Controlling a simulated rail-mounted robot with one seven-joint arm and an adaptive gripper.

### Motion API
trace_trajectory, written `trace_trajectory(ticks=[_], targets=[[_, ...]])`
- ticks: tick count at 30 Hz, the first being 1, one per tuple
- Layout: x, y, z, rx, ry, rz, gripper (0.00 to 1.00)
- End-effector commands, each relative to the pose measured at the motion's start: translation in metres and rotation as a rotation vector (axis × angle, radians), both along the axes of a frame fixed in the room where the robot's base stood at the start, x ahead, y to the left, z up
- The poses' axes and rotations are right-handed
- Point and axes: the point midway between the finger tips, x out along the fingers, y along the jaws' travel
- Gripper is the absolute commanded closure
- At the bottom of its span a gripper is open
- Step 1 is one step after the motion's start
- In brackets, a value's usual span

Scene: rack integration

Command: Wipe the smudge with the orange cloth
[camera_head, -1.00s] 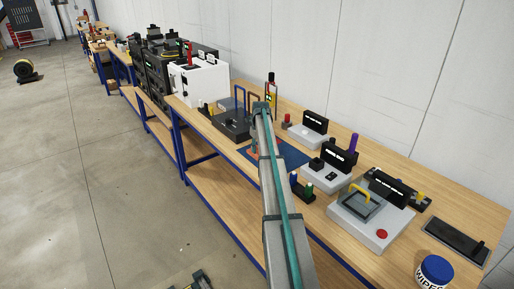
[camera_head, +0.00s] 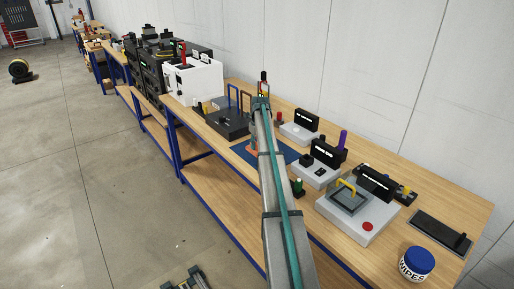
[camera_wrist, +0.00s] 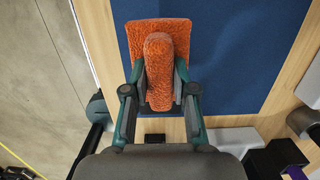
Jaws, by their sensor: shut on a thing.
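In the wrist view my gripper (camera_wrist: 160,98) is shut on the orange cloth (camera_wrist: 158,32), a fuzzy pad with a raised ridge between the fingers. The cloth lies over the left edge of a blue mat (camera_wrist: 235,55) on the wooden bench. In the head view a small part of the orange cloth (camera_head: 252,150) shows beside my arm, at the mat's left side (camera_head: 240,147). My arm hides much of the mat there. I cannot make out a smudge in either view.
Grey devices with black displays (camera_head: 318,168) stand right of the mat, with a lidded grey box (camera_head: 350,212) nearer. A black fixture (camera_head: 228,122) and white cabinet (camera_head: 195,82) stand beyond it. A wipes tub (camera_head: 416,264) and dark tray (camera_head: 440,233) sit at the near end.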

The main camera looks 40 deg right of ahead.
Motion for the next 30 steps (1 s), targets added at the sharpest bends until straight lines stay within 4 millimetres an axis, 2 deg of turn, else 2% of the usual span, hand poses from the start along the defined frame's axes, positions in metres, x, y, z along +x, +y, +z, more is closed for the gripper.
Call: trace_trajectory(ticks=[1, 13, 30], targets=[[0.0, 0.001, 0.007, 0.0, 0.0, 0.0, 1.0], [0.003, 0.005, 0.041, -0.001, -0.001, 0.005, 1.0], [0.003, 0.006, 0.044, 0.0, 0.0, 0.006, 1.0]])
